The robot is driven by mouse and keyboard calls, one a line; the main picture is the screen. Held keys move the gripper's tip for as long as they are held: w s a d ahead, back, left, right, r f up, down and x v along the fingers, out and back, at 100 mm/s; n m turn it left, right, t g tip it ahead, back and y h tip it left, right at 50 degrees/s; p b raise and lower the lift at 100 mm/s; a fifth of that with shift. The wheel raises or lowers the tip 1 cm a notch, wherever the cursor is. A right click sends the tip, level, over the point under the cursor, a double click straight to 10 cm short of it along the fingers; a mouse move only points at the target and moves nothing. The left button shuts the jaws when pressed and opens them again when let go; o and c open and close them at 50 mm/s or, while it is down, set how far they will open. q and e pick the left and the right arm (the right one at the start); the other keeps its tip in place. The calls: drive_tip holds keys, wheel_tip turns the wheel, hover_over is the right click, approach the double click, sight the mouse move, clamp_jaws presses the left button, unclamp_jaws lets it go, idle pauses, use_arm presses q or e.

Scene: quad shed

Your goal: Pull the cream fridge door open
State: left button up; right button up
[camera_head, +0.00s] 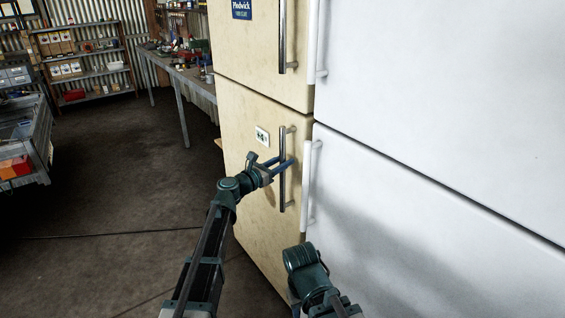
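The cream fridge (240,117) stands in the middle of the view, with an upper and a lower door, both looking shut. Each door has an upright chrome bar handle near its right edge. My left gripper (284,166) is at the lower door's handle (282,195), with its blue fingers reaching to the bar at mid height. Whether the fingers are closed on the bar is too small to tell. My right arm (306,270) shows at the bottom, in front of the white fridge; its fingers are not visible.
A white fridge (440,120) with white handles stands close against the right side of the cream one. A workbench (190,82) with tools stands behind at left. Shelves (85,75) and a metal cart (30,150) are farther left. The floor (110,190) left of the fridge is clear.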

use_arm(q)
clamp_jaws()
idle(1.1)
